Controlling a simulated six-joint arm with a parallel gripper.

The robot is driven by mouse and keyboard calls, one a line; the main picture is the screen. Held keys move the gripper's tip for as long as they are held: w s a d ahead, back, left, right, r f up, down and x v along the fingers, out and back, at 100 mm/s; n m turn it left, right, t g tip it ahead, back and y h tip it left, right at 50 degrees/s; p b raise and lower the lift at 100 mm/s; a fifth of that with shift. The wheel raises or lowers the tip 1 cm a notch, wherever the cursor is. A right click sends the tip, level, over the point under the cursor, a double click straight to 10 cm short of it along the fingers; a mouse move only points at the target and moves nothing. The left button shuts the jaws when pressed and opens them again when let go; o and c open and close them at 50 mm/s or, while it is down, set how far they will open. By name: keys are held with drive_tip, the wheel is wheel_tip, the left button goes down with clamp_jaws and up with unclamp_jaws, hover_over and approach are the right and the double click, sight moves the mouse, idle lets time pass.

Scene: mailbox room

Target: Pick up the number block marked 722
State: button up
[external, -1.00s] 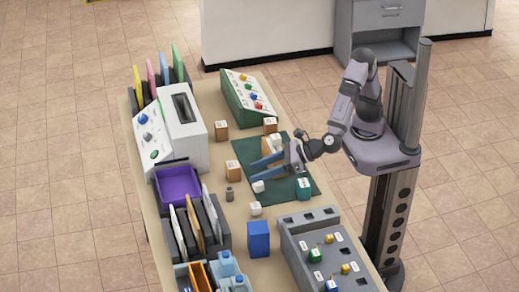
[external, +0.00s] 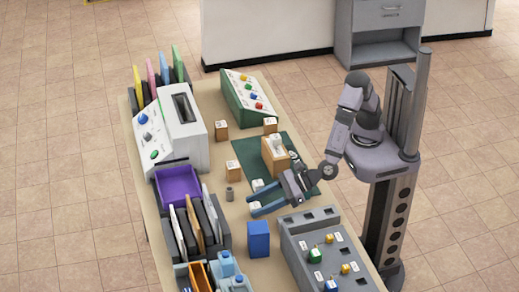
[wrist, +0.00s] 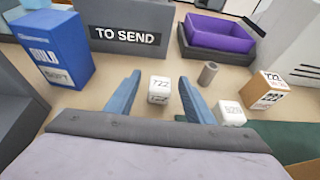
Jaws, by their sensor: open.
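The small white number block marked 722 (wrist: 159,90) sits on the table between my gripper's blue fingers in the wrist view. Its number shows on the top and on the near face. My gripper (wrist: 160,78) is open, with one finger on each side of the block and gaps visible on both sides. In the external view, my gripper (external: 252,205) is low over the table beyond the mat's near edge, and the block (external: 255,206) shows between the fingers.
Another white cube (wrist: 229,112) is just right of the fingers. A grey cylinder (wrist: 208,73) and a wooden labelled block (wrist: 267,90) stand further right. A blue box (wrist: 55,48) is at left. A TO SEND bin (wrist: 125,37) and purple tray (wrist: 218,34) lie behind.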

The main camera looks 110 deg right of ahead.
sight(251, 208)
drive_tip(key=shift+f+p+x, duration=0.2)
drive_tip(key=shift+p+x, duration=0.35)
drive_tip(key=shift+x, duration=1.95)
drive_tip(key=shift+s, duration=0.1)
drive_tip(key=c, duration=1.1)
drive_tip(key=shift+r, duration=0.1)
